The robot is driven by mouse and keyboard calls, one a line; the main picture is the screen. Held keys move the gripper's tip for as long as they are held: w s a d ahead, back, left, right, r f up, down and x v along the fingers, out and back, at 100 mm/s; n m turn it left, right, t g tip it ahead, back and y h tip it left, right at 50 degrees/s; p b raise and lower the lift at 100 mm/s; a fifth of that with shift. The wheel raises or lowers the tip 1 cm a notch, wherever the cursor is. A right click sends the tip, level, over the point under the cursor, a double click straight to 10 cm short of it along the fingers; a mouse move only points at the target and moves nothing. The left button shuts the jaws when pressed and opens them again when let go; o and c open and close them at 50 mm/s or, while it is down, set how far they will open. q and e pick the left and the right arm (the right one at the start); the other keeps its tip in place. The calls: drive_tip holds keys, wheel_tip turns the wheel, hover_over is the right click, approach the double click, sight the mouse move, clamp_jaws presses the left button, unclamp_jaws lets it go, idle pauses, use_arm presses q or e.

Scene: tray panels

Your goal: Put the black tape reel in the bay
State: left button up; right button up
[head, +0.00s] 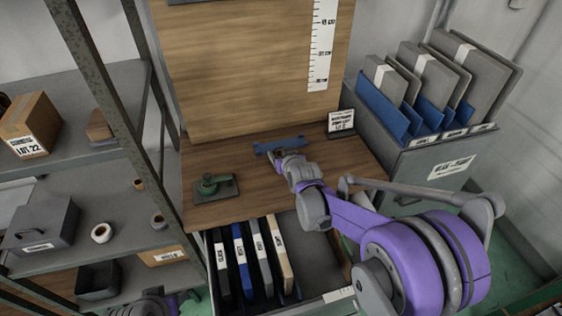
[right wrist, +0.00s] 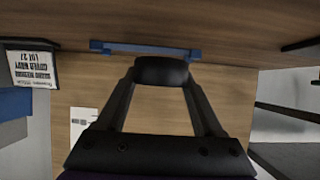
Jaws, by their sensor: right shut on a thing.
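My right gripper (head: 277,154) is over the wooden worktop, near its back. In the right wrist view its fingers are shut on a dark, rounded thing, which I take to be the black tape reel (right wrist: 162,71). In the head view the gripper mostly hides the reel. A low blue rail (right wrist: 120,48) lies just beyond the held reel; it also shows in the head view (head: 296,140). I cannot tell whether the reel touches it, or whether this rail marks the bay.
A green and grey device (head: 212,186) sits on the worktop (head: 232,160) at left. A small sign (head: 341,121) stands at the back right. An open drawer with upright folders (head: 262,256) is in front. A file cabinet (head: 438,165) is at right, shelves (head: 75,180) at left.

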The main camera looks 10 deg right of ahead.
drive_tip(key=shift+f, duration=1.75)
drive_tip(key=shift+f, duration=0.15)
drive_tip(key=o, duration=1.3)
drive_tip(key=shift+o, duration=0.2)
